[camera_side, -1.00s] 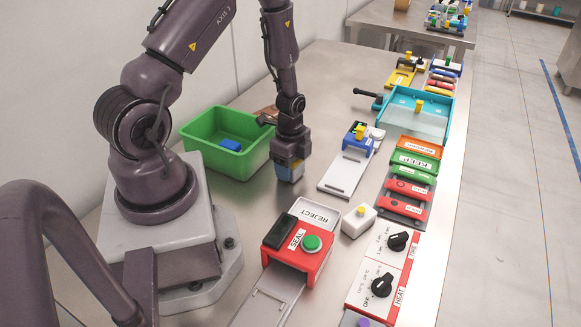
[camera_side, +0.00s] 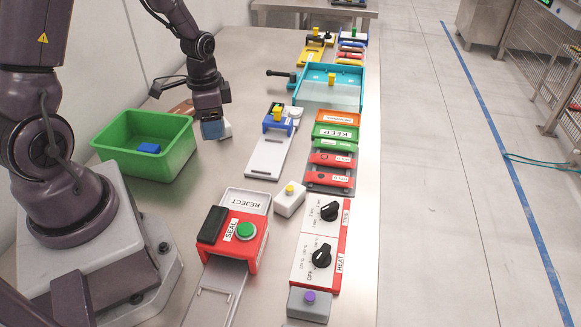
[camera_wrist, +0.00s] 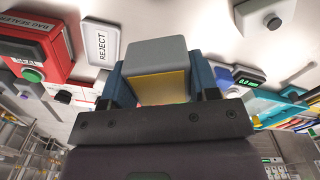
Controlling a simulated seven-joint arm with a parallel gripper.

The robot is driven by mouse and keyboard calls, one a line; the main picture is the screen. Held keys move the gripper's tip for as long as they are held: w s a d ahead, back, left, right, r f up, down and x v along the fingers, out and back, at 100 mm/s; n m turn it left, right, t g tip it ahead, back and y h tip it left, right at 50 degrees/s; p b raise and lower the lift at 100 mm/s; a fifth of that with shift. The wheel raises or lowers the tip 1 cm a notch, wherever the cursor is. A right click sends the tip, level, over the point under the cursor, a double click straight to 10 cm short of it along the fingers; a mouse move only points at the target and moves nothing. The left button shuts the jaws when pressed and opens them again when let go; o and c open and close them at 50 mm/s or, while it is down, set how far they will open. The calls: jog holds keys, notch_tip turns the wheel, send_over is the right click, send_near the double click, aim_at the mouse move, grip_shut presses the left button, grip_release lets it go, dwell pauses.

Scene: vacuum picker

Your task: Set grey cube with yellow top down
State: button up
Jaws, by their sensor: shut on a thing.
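My gripper (camera_side: 213,130) is shut on the grey cube with yellow top, to the right of the green bin. In the wrist view the grey cube (camera_wrist: 157,52) sits between the two blue fingers, its yellow face toward my palm. In the side view the fingers hide most of the cube; a pale edge of it (camera_side: 227,130) shows. I cannot tell whether its underside touches the table (camera_side: 225,165).
The green bin (camera_side: 120,156) holds a blue block (camera_side: 149,148). A blue device with a grey plate (camera_side: 266,157) stands to the right. The REJECT tray (camera_side: 245,200), red sealer (camera_side: 240,255) and white button box (camera_side: 290,200) are nearer the camera. Bare table lies between them.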

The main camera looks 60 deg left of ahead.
jog(key=w+d+r+n, duration=0.2)
jog(key=w+d+r, duration=0.2)
jog(key=d, duration=0.3)
jog(key=w+d+r+n, duration=0.2)
jog(key=w+d+r, duration=0.15)
jog(key=d, duration=0.45)
jog(key=a+f+n, duration=0.2)
jog(key=a+n, duration=0.2)
jog(key=a, duration=1)
jog(key=a+f+n, duration=0.3)
jog(key=a+n, duration=0.1)
jog(key=a, duration=0.9)
jog(key=shift+n, duration=0.3)
jog(key=w+a+f, duration=0.2)
jog(key=w, duration=0.1)
jog(key=w+a+f, duration=0.5)
jog(key=w+a, duration=0.1)
jog(key=w, duration=0.1)
jog(key=shift+f, duration=0.25)
jog(key=shift+w+a+f, duration=0.4)
jog(key=shift+w+f, duration=0.15)
jog(key=shift+w+a+f, duration=0.1)
jog(key=shift+w+f, duration=0.05)
jog(key=shift+f, duration=1.7)
jog(key=o, duration=0.9)
jog(key=shift+o, duration=0.2)
jog(key=shift+r, duration=0.15)
